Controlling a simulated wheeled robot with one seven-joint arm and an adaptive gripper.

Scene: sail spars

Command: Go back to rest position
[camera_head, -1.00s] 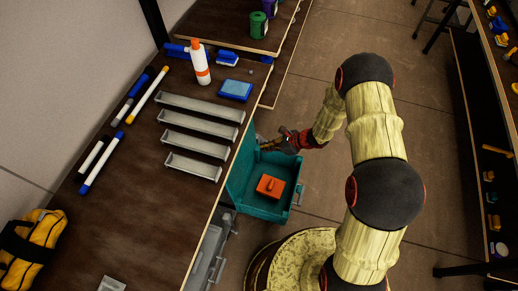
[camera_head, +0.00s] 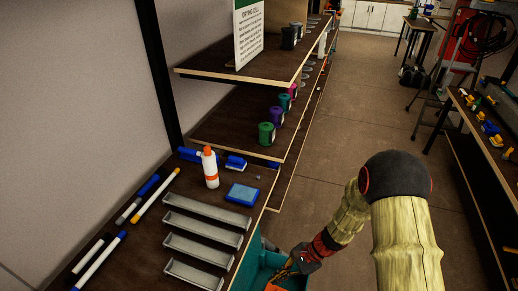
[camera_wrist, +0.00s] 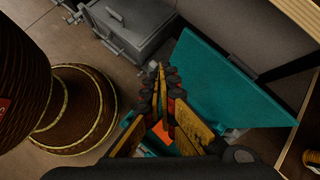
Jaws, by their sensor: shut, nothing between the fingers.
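My gripper (camera_head: 290,268) is at the lower middle of the head view, over the teal bin (camera_head: 249,265) beside the bench edge. In the wrist view my gripper (camera_wrist: 161,70) has its fingertips together, with nothing between them. The teal bin (camera_wrist: 215,75) lies below and to the right of the fingers there. A small patch of an orange object (camera_wrist: 163,130) shows between the finger bases, and the rest of it is hidden. My arm reaches in from the lower right of the head view.
The bench holds grey trays (camera_head: 203,220), a white-and-orange bottle (camera_head: 210,167), a blue sponge (camera_head: 242,194) and several markers. Shelves with colored jars (camera_head: 266,134) stand behind. A grey metal box (camera_wrist: 140,30) is near the bin. Open floor (camera_head: 345,130) lies right of the bench.

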